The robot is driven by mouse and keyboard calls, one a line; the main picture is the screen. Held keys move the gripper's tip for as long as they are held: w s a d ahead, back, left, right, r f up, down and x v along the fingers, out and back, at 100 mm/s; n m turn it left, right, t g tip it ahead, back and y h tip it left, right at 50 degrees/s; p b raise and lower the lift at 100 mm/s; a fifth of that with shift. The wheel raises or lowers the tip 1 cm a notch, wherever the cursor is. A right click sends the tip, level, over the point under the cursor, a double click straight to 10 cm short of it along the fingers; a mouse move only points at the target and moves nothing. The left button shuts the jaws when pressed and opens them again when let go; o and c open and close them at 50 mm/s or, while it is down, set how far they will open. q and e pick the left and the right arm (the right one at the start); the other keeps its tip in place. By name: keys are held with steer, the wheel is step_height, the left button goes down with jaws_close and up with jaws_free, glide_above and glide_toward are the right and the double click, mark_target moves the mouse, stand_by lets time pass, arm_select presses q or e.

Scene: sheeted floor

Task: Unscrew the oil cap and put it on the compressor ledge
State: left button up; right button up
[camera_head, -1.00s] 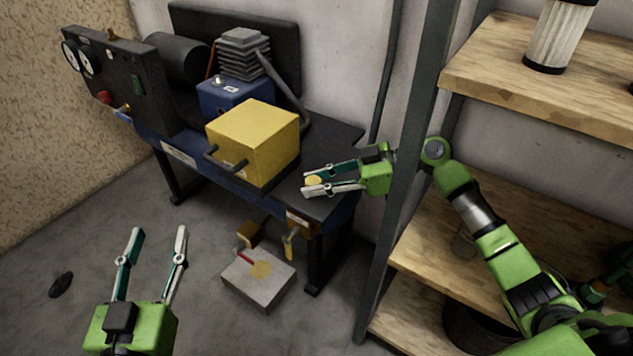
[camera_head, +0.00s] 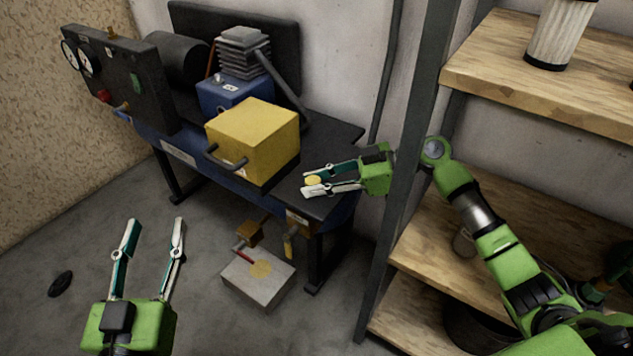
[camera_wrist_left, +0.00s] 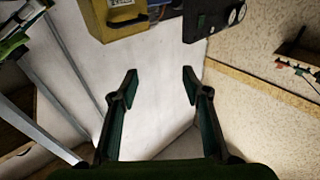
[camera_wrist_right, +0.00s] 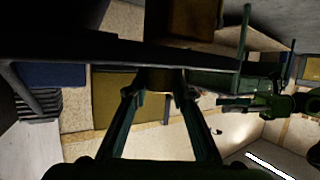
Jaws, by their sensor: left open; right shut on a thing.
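The oil cap (camera_head: 313,181) is a small yellow disc at the right end of the compressor's dark top ledge (camera_head: 338,142). My right gripper (camera_head: 310,182) is shut on it, coming in from the right at ledge height. In the right wrist view, the fingertips (camera_wrist_right: 158,88) meet at a dark brownish piece close to the ledge edge; whether the cap rests on the ledge I cannot tell. The compressor's blue pump block (camera_head: 232,92) with a grey finned head stands behind the yellow box. My left gripper (camera_head: 150,222) is open and empty above the floor at lower left.
A yellow box (camera_head: 252,142) with dark handles takes up the ledge's front middle, left of my right gripper. A grey block (camera_head: 258,280) with a yellow spot sits on the floor below. A dark post and wooden shelves (camera_head: 540,85) stand at the right.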

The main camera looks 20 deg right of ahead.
arm_select(q)
steer(key=shift+r, duration=0.15)
arm_select(e)
steer(key=shift+f, duration=0.1)
arm_select(q)
steer(key=shift+r, duration=0.3)
arm_select(e)
steer(key=o, duration=1.2)
arm_select(q)
steer(key=shift+d, duration=0.1)
arm_select(e)
steer(key=shift+d, duration=0.1)
steer(key=v, duration=1.2)
steer(key=shift+w, duration=0.1)
